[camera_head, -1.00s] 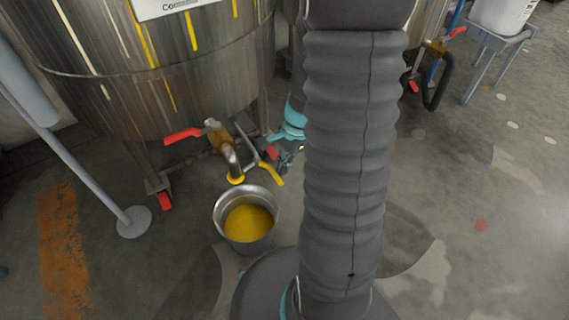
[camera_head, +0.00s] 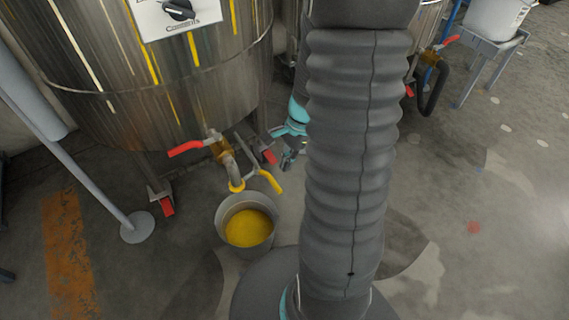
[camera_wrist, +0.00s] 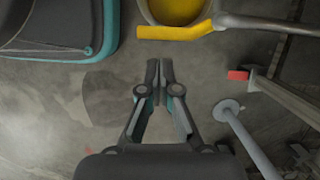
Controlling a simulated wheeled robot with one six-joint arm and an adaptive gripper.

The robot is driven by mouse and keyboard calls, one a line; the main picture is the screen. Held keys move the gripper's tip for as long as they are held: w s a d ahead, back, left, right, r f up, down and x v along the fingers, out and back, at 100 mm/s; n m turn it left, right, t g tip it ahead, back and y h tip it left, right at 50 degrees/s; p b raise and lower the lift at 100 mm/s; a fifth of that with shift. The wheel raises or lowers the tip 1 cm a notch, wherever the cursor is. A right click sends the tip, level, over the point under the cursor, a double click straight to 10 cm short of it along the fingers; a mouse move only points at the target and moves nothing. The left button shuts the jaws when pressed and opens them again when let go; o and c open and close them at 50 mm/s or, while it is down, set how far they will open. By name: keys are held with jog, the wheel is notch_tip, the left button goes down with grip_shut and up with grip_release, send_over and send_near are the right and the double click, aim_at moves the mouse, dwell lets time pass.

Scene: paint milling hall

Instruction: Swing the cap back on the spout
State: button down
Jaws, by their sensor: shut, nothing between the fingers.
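The spout (camera_head: 229,168) is a grey pipe bending down from a brass valve at the foot of the steel tank, with a yellow ring at its mouth. Beside it, to the right, is a metal swing arm with a yellow handle (camera_head: 270,181). The handle also shows in the wrist view (camera_wrist: 176,32). I cannot clearly make out the cap itself. My gripper (camera_wrist: 159,68) is shut and empty, its fingertips pointing toward the yellow handle and apart from it in that picture. In the head view my gripper (camera_head: 289,158) is small, right of the handle, partly hidden by my arm.
A bucket (camera_head: 221,213) with yellow paint stands below the spout; its rim is at the top of the wrist view. The valve has a red lever (camera_head: 186,148). A grey post (camera_head: 88,180) on a round foot stands left. The floor right of my arm is mostly open.

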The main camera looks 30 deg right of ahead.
jog(key=p+v, duration=0.1)
jog(key=v, duration=0.3)
jog(key=shift+d+r, duration=0.1)
jog(key=shift+r, duration=0.25)
jog(key=s+a+r+n+t+h, duration=0.1)
jog(key=s+a+r+n+t, duration=0.1)
jog(key=s+a+r+n, duration=0.2)
jog(key=s+a+r+n+t+h, duration=0.1)
jog(key=s+a+r+n+t, duration=0.1)
jog(key=r+n, duration=0.5)
jog(key=s+a+r+n+t+h, duration=0.1)
jog(key=s+a+r+n, duration=0.4)
jog(key=r, duration=0.5)
jog(key=shift+s+a+r+n+t, duration=0.3)
jog(key=shift+a+r+t, duration=0.15)
jog(key=shift+a, duration=0.5)
